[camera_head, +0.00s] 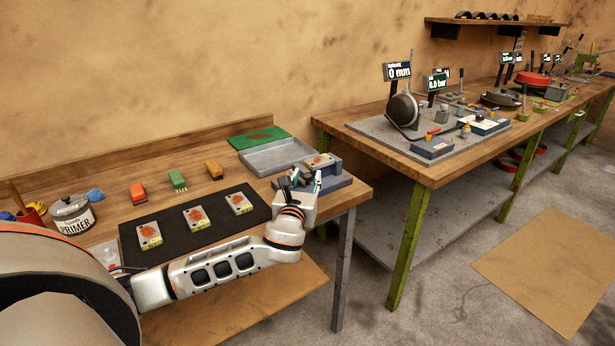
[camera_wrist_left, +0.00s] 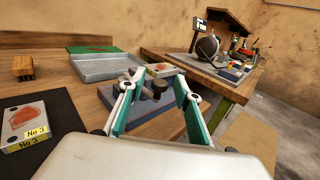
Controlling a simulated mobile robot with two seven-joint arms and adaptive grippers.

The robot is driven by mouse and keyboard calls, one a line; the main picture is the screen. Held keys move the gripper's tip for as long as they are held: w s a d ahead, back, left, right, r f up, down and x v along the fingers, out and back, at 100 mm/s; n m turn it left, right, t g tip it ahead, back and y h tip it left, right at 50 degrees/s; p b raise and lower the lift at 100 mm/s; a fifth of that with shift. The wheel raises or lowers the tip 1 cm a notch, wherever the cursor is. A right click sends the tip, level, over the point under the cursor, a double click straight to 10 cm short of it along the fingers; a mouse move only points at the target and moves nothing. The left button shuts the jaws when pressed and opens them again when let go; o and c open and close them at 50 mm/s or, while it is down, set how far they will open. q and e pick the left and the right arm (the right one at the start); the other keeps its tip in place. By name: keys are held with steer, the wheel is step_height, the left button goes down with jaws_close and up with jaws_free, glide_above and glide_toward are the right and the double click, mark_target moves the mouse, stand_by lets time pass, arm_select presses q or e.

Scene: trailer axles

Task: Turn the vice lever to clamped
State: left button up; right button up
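The vice is a blue-grey block (camera_wrist_left: 150,124) on the right end of the near bench, and it also shows in the head view (camera_head: 335,180). A plate with an orange-red patch (camera_wrist_left: 166,70) sits at the vice, and it also shows in the head view (camera_head: 321,161). A dark round knob (camera_wrist_left: 160,86), apparently the vice lever's, stands between the fingers in the wrist view. My left gripper (camera_wrist_left: 158,84) is open, with its green-lined fingers apart on either side of the knob. I cannot tell whether they touch it. My right gripper is not in view.
A grey tray (camera_head: 262,162) and green mat (camera_head: 258,137) lie behind the vice. A black mat (camera_head: 172,222) with 3 numbered plates lies left of it. A primer can (camera_head: 73,217) stands further left. A second bench (camera_head: 415,168) with equipment stands right, beyond a gap.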

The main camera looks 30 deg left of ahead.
arm_select(q)
steer(key=shift+w+a, duration=0.25)
steer(key=shift+w, duration=0.45)
jaws_close()
